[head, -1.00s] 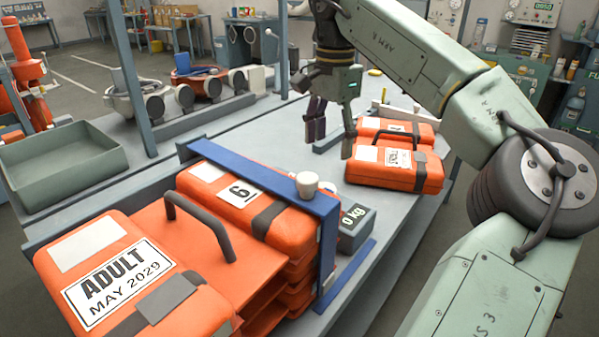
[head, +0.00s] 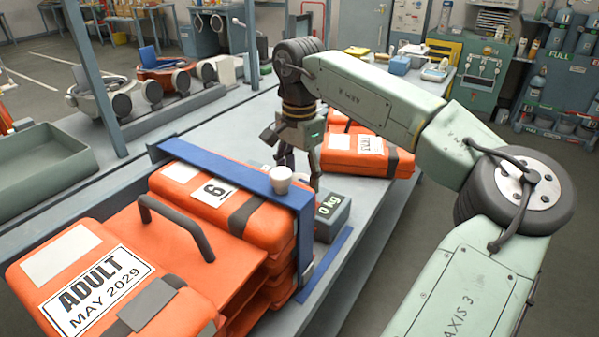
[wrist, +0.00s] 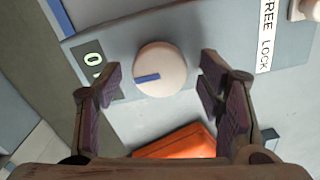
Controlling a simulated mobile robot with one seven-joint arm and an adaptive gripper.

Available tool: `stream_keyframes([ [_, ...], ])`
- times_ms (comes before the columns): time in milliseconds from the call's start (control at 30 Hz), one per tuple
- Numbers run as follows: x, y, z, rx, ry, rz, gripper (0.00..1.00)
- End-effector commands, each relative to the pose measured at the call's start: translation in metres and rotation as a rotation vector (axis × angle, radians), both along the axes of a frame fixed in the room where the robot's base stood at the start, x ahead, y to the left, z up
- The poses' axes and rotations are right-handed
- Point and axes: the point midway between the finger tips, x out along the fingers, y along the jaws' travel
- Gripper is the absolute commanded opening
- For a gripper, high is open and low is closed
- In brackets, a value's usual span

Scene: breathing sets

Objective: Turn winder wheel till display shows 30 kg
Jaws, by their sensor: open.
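The winder wheel (wrist: 160,70) shows in the wrist view as a cream round knob with a blue mark pointing left. It is on a grey surface beside a dark display (wrist: 93,62) whose visible digit is 0. In the head view the display (head: 328,206) reads 0 kg on a grey box, and I cannot make out the wheel there. My gripper (head: 300,176) is open and points down just behind this box. In the wrist view its fingers stand apart on the wheel's left and right sides, with nothing gripped. Whether they reach wheel height is unclear.
A FREE LOCK label (wrist: 266,36) is right of the wheel. A blue frame (head: 225,172) with a cream knob (head: 282,178) spans the orange pack stack (head: 170,240) left of the box. More orange packs (head: 366,155) lie behind my gripper.

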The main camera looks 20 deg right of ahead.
Motion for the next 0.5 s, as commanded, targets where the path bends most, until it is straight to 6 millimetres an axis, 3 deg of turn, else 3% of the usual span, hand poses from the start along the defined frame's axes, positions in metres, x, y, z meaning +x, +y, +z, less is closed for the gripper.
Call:
stream_keyframes([
  [200,0.0000,-0.0002,-0.0004,0.000,0.000,0.000,0.62],
  [500,0.0000,-0.0003,-0.0001,-0.001,0.000,0.000,0.42],
])
